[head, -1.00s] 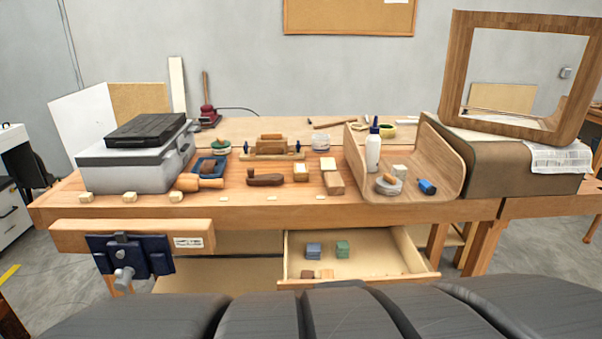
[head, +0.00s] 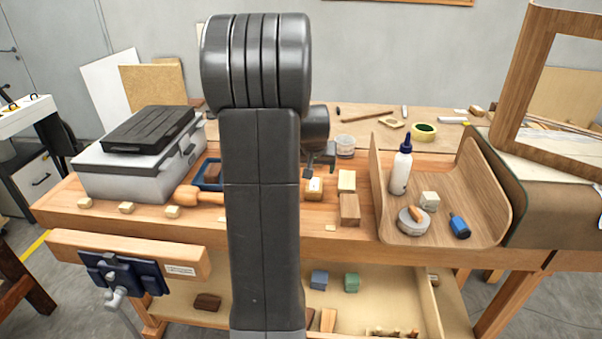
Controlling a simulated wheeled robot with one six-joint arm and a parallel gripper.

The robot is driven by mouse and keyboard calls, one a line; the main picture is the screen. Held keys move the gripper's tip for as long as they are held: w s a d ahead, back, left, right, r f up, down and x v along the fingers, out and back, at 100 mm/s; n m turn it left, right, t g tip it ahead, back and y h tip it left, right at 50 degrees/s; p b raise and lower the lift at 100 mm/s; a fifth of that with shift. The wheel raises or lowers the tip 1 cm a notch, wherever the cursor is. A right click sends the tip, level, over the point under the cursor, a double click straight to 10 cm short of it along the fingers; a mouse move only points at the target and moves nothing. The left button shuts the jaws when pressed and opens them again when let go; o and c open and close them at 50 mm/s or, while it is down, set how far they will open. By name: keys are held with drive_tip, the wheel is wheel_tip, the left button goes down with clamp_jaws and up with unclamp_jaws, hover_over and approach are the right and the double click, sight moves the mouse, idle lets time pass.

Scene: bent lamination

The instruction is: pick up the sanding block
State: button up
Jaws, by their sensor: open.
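A small tan block with a pale patch on its front (head: 313,190), which looks like the sanding block, sits on the bench top just right of my arm. My gripper (head: 320,167) is open and empty. It points down at the block from just above and behind it in the picture; I cannot tell whether the fingertips touch it. My upright arm hides the bench to the left of the gripper.
A pale block and a wooden block (head: 349,209) stand close on the right. The curved wood form (head: 470,185) holds a glue bottle (head: 401,168). A mallet (head: 198,195) and grey case (head: 135,170) are left. The open drawer holds blue (head: 319,280) and green blocks (head: 351,282).

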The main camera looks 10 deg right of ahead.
sight(314, 183)
drive_tip(key=x, duration=0.4)
drive_tip(key=p+x, duration=0.1)
drive_tip(key=x, duration=0.3)
drive_tip(key=shift+w+d, duration=0.1)
drive_tip(key=shift+w, duration=0.25)
drive_tip(key=shift+p+x, duration=0.7)
drive_tip(key=shift+x, duration=2)
drive_tip(key=c, duration=1.1)
drive_tip(key=shift+r, duration=0.15)
